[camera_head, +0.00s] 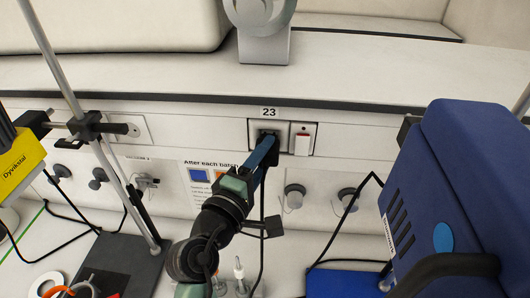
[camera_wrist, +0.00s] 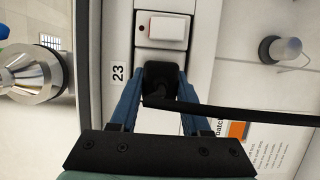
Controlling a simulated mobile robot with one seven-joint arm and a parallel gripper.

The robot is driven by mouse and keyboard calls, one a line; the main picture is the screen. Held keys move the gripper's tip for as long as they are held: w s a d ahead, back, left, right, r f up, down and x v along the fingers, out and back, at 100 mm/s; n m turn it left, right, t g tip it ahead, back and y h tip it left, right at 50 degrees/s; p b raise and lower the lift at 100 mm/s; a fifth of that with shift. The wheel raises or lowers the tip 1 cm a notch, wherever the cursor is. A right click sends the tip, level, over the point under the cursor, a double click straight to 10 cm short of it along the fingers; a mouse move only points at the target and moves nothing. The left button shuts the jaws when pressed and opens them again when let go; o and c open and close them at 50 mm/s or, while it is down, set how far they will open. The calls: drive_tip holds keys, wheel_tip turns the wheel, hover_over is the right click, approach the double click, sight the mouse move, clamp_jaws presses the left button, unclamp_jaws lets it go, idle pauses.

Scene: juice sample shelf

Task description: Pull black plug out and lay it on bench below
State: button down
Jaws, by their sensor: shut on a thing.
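The black plug (camera_wrist: 160,78) is at the wall socket under the label 23, next to a white rocker switch. My gripper (camera_wrist: 160,88) has its two blue fingers on either side of the plug and is shut on it. In the head view my gripper (camera_head: 264,148) reaches up to the socket plate (camera_head: 255,128) and mostly hides the plug. I cannot tell whether the plug is fully seated. Its black cord (camera_head: 262,212) hangs down toward the white bench below (camera_head: 62,244).
A large blue device (camera_head: 450,185) stands close on the right. A clamp stand (camera_head: 130,262) and a yellow device (camera_head: 20,160) are at the left. Taps and valves (camera_head: 295,195) stick out of the panel below the socket. Small metal pieces (camera_head: 239,270) stand beside my arm.

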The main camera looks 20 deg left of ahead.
drive_tip(key=shift+s+d+r, duration=0.1)
drive_tip(key=shift+s+d, duration=0.1)
drive_tip(key=shift+s, duration=0.5)
drive_tip(key=shift+s+d, duration=0.2)
drive_tip(key=shift+s, duration=0.45)
